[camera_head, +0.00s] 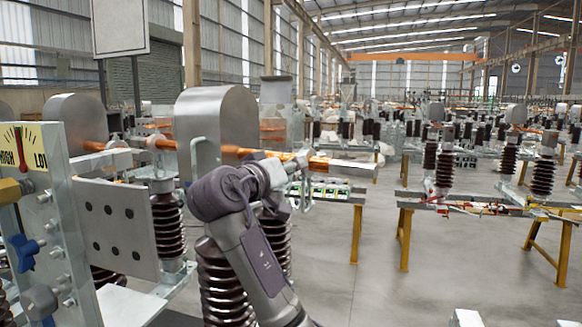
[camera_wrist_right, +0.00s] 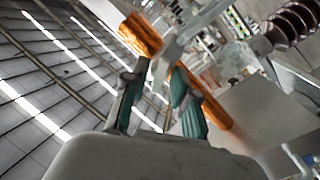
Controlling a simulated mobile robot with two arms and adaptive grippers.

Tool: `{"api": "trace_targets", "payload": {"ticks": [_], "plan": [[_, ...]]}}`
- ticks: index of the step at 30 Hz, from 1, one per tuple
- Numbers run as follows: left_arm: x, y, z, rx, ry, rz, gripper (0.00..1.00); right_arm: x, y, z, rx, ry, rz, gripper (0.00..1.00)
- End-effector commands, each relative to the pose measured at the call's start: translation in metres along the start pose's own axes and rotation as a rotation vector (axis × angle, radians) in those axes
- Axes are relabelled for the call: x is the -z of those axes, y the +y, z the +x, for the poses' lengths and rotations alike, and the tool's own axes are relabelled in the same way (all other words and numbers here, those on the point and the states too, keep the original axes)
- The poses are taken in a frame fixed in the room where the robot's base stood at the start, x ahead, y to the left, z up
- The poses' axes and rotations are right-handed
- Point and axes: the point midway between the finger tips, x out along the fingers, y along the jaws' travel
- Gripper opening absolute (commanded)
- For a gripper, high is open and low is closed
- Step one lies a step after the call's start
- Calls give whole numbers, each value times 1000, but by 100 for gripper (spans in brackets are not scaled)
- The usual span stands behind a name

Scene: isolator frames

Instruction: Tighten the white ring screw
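A pale white-grey piece (camera_wrist_right: 163,66), which looks like the ring screw, sits against an orange bar (camera_wrist_right: 140,34) in the right wrist view. My right gripper (camera_wrist_right: 160,72) has its two teal-padded fingers on either side of this piece. I cannot tell whether they touch it. In the head view my right gripper (camera_head: 292,172) is at the orange bar (camera_head: 335,163), beside a pale loop-shaped part (camera_head: 303,188). The wrist of my arm partly hides the fingers and the screw there. My left gripper is not in view.
A plate with a HIGH/LOW gauge (camera_head: 28,150) and a blue knob (camera_head: 25,252) stand close at left. A rounded metal housing (camera_head: 216,120) and brown ribbed insulators (camera_head: 168,225) are near my arm.

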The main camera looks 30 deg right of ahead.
Motion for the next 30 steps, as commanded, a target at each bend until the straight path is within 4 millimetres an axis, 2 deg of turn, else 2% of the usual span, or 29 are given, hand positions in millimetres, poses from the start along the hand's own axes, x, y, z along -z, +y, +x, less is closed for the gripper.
{"api": "trace_targets", "payload": {"ticks": [1, 3, 4, 11, 16, 23, 30], "plan": [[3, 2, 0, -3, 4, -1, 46, 0, 0, 0, 0, 0, 0, 14], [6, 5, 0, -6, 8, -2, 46, 0, 0, 0, 0, 0, 0, 3], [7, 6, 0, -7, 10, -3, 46, 0, 0, 0, 0, 0, 0, 0], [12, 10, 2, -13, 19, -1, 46, 0, 0, -1, 1, 1, 8, 0], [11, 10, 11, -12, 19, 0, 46, -2, -2, -1, 2, 1, 52, 0], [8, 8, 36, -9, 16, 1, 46, -4, -2, -2, 4, 2, 196, 0], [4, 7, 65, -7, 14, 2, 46, -4, -1, -2, 3, 2, 416, 0]]}}
